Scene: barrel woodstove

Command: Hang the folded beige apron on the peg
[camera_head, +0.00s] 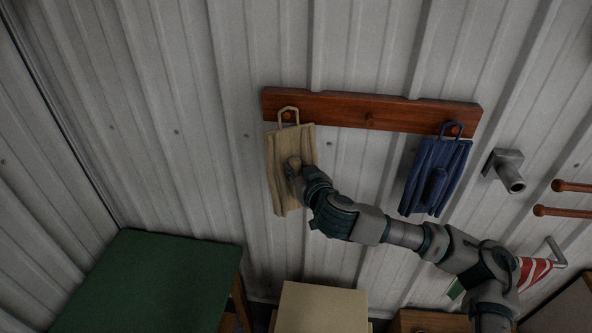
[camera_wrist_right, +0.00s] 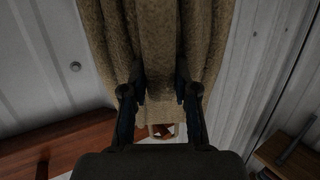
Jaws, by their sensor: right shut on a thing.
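The folded beige apron (camera_head: 278,165) hangs upright against the left end of a wooden peg board (camera_head: 330,106). Its loop at the top frames the left peg (camera_head: 288,116); I cannot tell whether the loop rests on the peg or is just in front. My right gripper (camera_head: 295,166) is shut on the apron's middle. In the right wrist view the beige apron (camera_wrist_right: 160,50) is pinched between both fingers of my right gripper (camera_wrist_right: 160,92), with the loop and a bit of reddish wood beyond. My left gripper is not in view.
The middle peg (camera_head: 370,119) is bare. A blue apron (camera_head: 428,180) hangs at the board's right end. A metal wall bracket (camera_head: 507,170) and wooden rods (camera_head: 570,212) stick out to the right. A green-topped surface (camera_head: 150,285) and a beige box (camera_head: 320,308) stand below.

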